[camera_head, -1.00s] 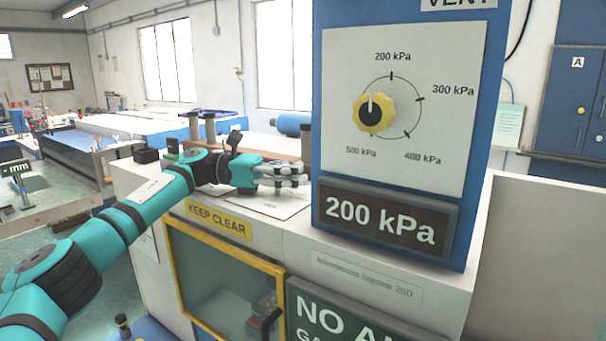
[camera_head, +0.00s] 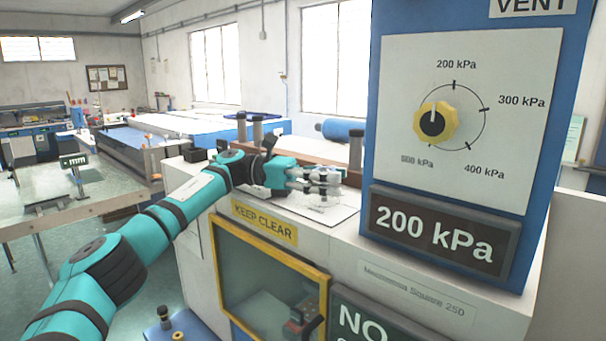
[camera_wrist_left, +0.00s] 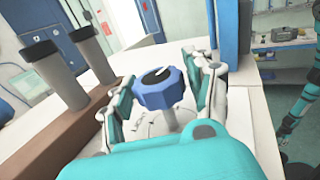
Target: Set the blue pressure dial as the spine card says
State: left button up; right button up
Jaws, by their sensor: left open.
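A blue dial knob (camera_wrist_left: 162,90) with a black cap and a white pointer line stands between the fingers of my left gripper in the left wrist view. My left gripper (camera_wrist_left: 165,95) is open around it; I cannot tell if either finger touches it. In the head view my left gripper (camera_head: 328,184) is over the white machine top (camera_head: 345,228), left of the blue panel, and hides the blue dial. The scale around the blue dial is too small to read. I cannot make out a spine card.
The blue panel (camera_head: 548,150) carries a yellow dial (camera_head: 435,123) marked 200 to 500 kPa, with a display (camera_head: 435,232) reading 200 kPa below. Dark posts (camera_wrist_left: 55,78) stand on a brown strip beside the blue dial. A yellow-framed door (camera_head: 270,262) is below.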

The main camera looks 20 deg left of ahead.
pick_arm(q)
jog(key=a, duration=0.6)
jog(key=s+a, duration=0.1)
jog(key=a, duration=0.3)
jog(key=shift+r, duration=0.1)
